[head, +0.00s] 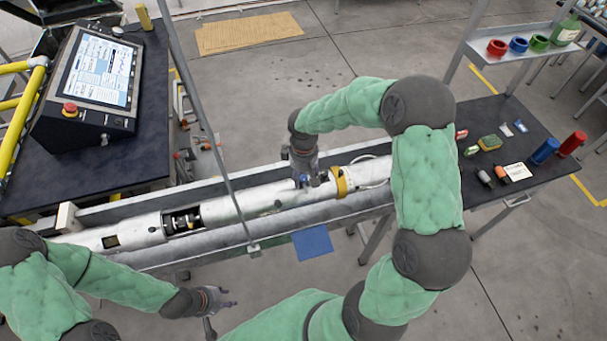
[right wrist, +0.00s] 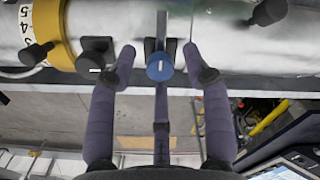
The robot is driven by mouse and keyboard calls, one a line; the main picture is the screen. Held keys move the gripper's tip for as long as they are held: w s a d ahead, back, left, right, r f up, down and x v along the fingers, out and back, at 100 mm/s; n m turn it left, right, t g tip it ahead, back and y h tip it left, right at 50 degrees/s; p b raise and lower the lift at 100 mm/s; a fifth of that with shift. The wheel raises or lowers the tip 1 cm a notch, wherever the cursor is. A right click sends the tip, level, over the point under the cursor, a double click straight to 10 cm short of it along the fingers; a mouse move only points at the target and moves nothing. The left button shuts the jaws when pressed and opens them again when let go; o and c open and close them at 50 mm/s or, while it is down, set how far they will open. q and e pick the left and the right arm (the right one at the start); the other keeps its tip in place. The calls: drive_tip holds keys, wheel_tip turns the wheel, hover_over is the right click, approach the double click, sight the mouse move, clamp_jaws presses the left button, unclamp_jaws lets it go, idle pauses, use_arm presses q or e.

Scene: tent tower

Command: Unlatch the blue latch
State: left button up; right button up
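The blue latch (right wrist: 160,67) is a round blue knob on a dark bar against the silver tube (head: 240,205). It also shows small in the head view (head: 304,181), partly covered by my right gripper (head: 308,175). In the right wrist view the fingers of my right gripper (right wrist: 160,58) stand open, one on each side of the blue knob, with visible gaps to it. A third finger lies below the knob in the picture; its contact cannot be told. My left gripper (head: 222,302) is open and empty at the lower left, away from the tube.
A yellow ring (head: 341,182) circles the tube close to the latch, with a black knob (right wrist: 95,55) between them. A thin grey pole (head: 205,120) rises in front of the tube. A control screen (head: 101,70) stands at left, a dark table (head: 500,185) with small items at right.

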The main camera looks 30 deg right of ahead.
sight(304, 178)
drive_tip(key=shift+r, duration=0.1)
wheel_tip(304, 178, up, 12)
idle(0.5)
idle(0.5)
